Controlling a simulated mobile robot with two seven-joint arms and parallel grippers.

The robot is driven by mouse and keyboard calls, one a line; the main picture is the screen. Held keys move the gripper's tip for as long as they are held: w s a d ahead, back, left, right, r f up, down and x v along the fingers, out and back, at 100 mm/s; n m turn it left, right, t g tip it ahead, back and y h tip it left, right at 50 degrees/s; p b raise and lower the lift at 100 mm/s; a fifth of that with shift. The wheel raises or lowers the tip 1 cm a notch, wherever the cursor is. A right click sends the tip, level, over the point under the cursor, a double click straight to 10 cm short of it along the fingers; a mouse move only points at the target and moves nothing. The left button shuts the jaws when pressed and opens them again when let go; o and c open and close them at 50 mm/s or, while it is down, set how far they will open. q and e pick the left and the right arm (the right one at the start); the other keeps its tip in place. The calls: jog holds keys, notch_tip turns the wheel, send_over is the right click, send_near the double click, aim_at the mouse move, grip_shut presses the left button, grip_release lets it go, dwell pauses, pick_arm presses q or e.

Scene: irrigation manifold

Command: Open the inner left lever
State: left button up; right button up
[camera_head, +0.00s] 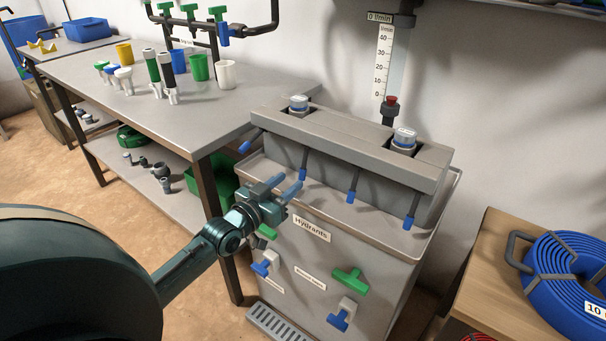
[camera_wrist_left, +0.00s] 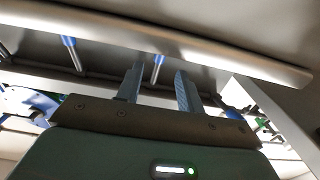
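The manifold (camera_head: 340,146) is a grey box with a row of levers with blue ends along its front. The inner left lever (camera_head: 303,174) is second from the left and hangs down. My left gripper (camera_head: 284,185) is in front of and slightly below its blue end, open, with nothing held. In the left wrist view, a blue-ended lever (camera_wrist_left: 157,68) shows between the two spread fingers (camera_wrist_left: 158,88), beyond their tips; contact cannot be made out. My right gripper is not in view.
The other levers are the outer left (camera_head: 245,147), inner right (camera_head: 352,184) and outer right (camera_head: 410,211). Below the "Hydrants" label are green taps (camera_head: 350,281) and blue taps (camera_head: 342,315). A workbench (camera_head: 200,115) with cups stands left; a blue hose coil (camera_head: 570,280) lies right.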

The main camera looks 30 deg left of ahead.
aim_at(301, 173)
pick_arm(q)
jog(key=w, duration=0.4)
jog(key=w+b, duration=0.1)
jog(key=w, duration=0.1)
jog(key=shift+w+d, duration=0.3)
jog(key=shift+w, duration=0.05)
jog(key=shift+c, duration=0.3)
grip_shut()
